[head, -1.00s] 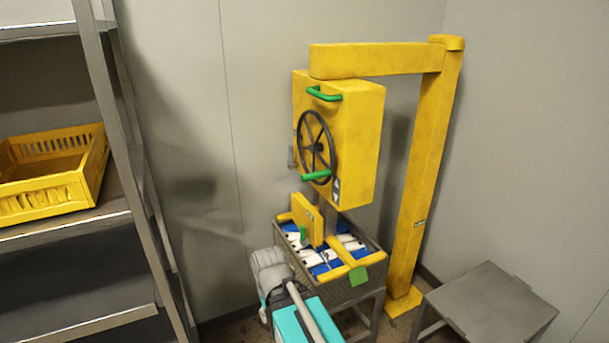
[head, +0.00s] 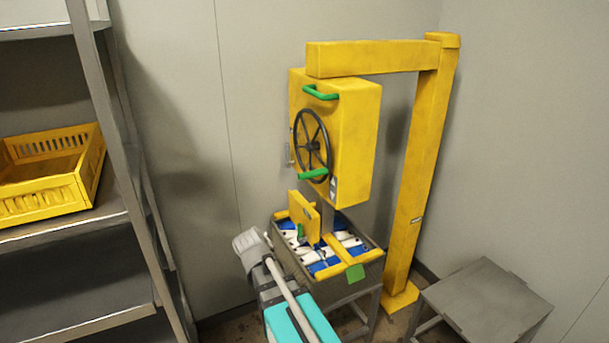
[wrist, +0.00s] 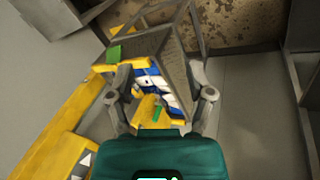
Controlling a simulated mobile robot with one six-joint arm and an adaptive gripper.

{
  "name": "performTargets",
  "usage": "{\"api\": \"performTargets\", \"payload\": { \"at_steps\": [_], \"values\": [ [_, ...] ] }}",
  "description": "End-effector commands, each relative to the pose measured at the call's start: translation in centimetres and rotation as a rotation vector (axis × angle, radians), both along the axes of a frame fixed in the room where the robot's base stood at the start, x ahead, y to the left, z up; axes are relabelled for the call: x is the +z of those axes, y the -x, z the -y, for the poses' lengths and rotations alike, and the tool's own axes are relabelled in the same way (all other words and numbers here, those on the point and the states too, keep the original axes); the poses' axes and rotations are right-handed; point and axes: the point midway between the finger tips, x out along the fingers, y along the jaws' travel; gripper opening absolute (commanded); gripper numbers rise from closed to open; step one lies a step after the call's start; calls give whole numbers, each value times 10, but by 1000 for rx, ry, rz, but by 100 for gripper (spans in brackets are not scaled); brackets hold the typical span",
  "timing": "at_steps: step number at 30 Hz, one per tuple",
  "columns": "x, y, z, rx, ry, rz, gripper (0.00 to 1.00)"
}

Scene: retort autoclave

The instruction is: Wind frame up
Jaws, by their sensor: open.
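The yellow hoist box (head: 350,140) hangs from a yellow arm and post. On its left face is a dark handwheel (head: 313,146) with a green handle (head: 313,175) at its lower rim. Below, a yellow frame (head: 340,267) lies over a grey mesh basket (head: 369,268) of blue and white pouches, on a stand. An upright yellow plate (head: 304,216) with a small green lever rises from it. In the wrist view my gripper (wrist: 165,88) is open and empty, with the basket (wrist: 165,45) beyond its fingers. The handwheel is not identifiable there. In the head view my fingers cannot be made out.
A grey metal rack (head: 130,170) with a yellow crate (head: 45,205) stands on the left. A low grey table (head: 485,300) is at lower right. The yellow post (head: 412,190) stands right of the basket. Walls close in behind.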

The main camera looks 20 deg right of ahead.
Motion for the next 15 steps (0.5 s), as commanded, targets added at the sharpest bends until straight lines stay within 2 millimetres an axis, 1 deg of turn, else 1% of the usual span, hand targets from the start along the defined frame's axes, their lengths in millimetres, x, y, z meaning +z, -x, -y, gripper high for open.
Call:
{"api": "performTargets", "payload": {
  "at_steps": [1, 6, 11, 15],
  "values": [
    [9, -17, 6, -47, 62, 20, 68],
    [37, -55, 28, -224, 291, 132, 68],
    [71, -90, 42, -372, 499, 285, 68],
    [105, -122, 49, -483, 669, 451, 68]
  ]
}}
